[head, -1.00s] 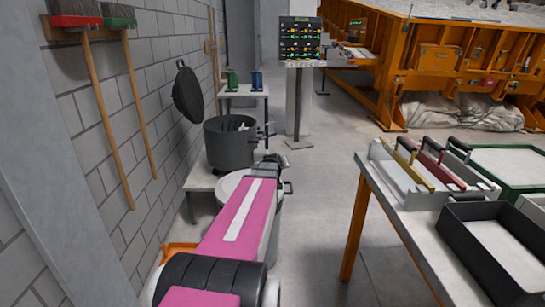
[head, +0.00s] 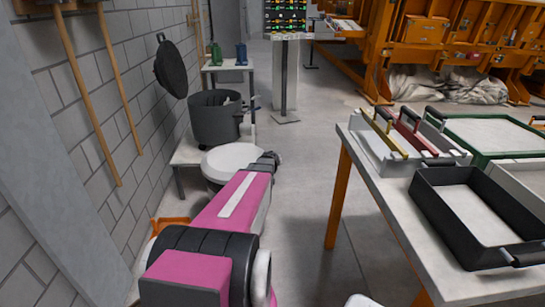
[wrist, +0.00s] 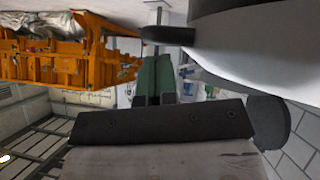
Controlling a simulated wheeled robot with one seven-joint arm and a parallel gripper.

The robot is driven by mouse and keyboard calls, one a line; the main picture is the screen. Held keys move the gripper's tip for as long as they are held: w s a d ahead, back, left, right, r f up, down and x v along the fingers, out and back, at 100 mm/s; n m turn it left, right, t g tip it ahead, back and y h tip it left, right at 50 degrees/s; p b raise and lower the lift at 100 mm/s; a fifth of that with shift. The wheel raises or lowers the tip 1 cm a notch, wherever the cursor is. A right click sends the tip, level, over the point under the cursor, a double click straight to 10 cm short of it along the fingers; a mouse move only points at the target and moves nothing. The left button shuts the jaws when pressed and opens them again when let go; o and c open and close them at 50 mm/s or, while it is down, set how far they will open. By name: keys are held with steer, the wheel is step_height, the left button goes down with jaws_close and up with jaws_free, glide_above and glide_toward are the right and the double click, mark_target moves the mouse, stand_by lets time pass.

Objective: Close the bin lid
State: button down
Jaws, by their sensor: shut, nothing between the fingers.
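A dark grey round bin (head: 216,122) stands open on a low white stand, with grey material inside. A dark round lid (head: 170,68) stands upright against the wall, behind and above the bin and apart from its rim; I cannot see how it is attached. My gripper (head: 271,159) is at the end of my pink arm, right of and nearer than the bin, touching neither bin nor lid. In the wrist view, its fingers (wrist: 153,80) are together and empty. The dark lid (wrist: 269,122) seems to show at the right there.
A white round-topped drum (head: 232,158) stands in front of the bin, close beside my arm. A table with trays (head: 375,185) is at right. Brooms (head: 122,95) hang on the left wall. The floor between arm and table is clear.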

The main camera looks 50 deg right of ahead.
steer(key=shift+s+f, duration=0.1)
steer(key=shift+f, duration=1)
steer(key=shift+d+f, duration=0.1)
steer(key=s+a+r, duration=0.5)
steer(key=a+r, duration=0.1)
steer(key=r, duration=0.4)
steer(key=shift+s+a+r, duration=0.35)
steer(key=shift+s+a, duration=0.05)
